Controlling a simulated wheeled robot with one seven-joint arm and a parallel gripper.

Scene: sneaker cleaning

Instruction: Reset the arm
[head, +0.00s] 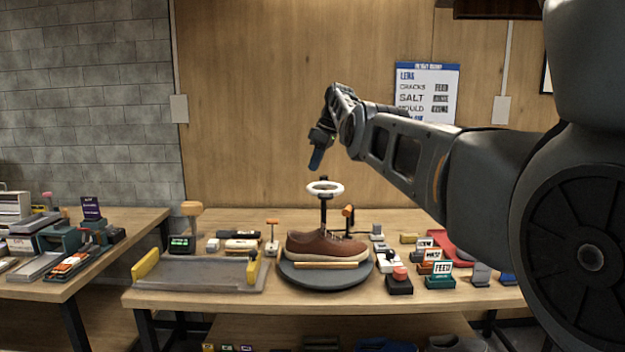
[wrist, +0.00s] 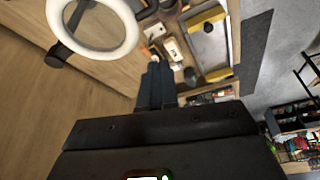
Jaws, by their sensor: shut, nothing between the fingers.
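My gripper (head: 317,158) hangs in the air above the workbench, up and slightly left of the white ring lamp (head: 325,188), with its fingers pointing down. It is shut and empty. In the wrist view the two dark fingers (wrist: 156,84) lie together with nothing between them. My arm reaches in from the right in the head view. A brown sneaker (head: 325,246) sits on a dark round turntable (head: 325,279) below the gripper, with a wooden-coloured bar in front of it. The gripper touches none of these things.
The ring lamp in the wrist view (wrist: 95,25) stands close to the fingers. A grey tray with yellow ends (head: 200,271) lies left of the turntable. A red-topped button box (head: 399,281) and small signs (head: 440,274) stand to the right. The air around the gripper is mostly free.

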